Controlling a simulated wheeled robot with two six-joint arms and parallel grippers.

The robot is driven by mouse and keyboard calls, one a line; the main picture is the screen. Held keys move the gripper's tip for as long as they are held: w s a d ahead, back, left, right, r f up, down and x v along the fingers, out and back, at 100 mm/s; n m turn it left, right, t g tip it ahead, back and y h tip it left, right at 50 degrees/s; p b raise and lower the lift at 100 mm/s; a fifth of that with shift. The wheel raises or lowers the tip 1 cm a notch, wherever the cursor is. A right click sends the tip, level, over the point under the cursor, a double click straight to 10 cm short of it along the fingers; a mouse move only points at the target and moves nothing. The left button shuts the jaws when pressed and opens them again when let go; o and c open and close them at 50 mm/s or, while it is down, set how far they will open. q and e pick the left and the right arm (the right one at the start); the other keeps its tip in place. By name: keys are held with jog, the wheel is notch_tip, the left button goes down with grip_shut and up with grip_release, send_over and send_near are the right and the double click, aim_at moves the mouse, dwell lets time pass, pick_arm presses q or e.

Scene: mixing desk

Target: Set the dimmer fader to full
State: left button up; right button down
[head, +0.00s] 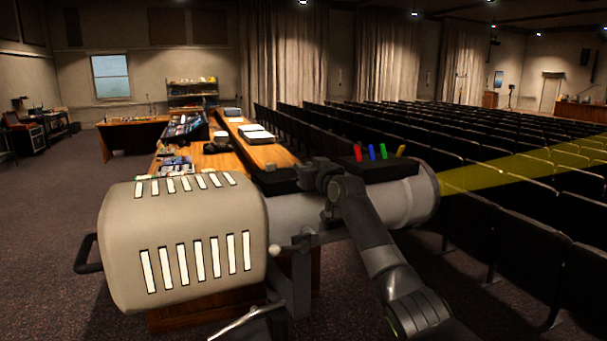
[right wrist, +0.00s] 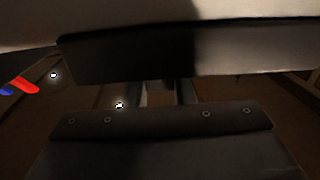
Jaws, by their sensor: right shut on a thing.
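The followspot lamp (head: 185,205) fills the middle front of the head view, with a cream slotted housing and a grey barrel. A black control panel (head: 275,184) sits on top of it. My right gripper (head: 318,176) reaches down onto the panel and is shut, apparently on the dimmer fader, whose knob is hidden by the fingers. In the right wrist view, the two dark fingers (right wrist: 160,88) stand close together with a narrow gap. A small pale knob (head: 270,167) stands left of the gripper on the panel. My left gripper is not in view.
A yellow beam (head: 520,168) crosses the rows of seats. A wooden desk (head: 268,155) with mixing gear lies behind the lamp.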

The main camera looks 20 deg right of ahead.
jog(key=c, duration=1.6)
grip_release()
jog(key=o, duration=0.4)
jog(key=shift+d, duration=0.25)
jog(key=shift+a, duration=0.1)
jog(key=shift+s+f+b, duration=0.1)
jog(key=shift+s+b, duration=0.2)
jog(key=shift+s, duration=0.2)
jog(key=s+d+b, duration=0.2)
jog(key=s+b, duration=0.4)
jog(key=s, duration=1)
jog(key=shift+d+b, duration=0.35)
jog(key=shift+d, duration=0.05)
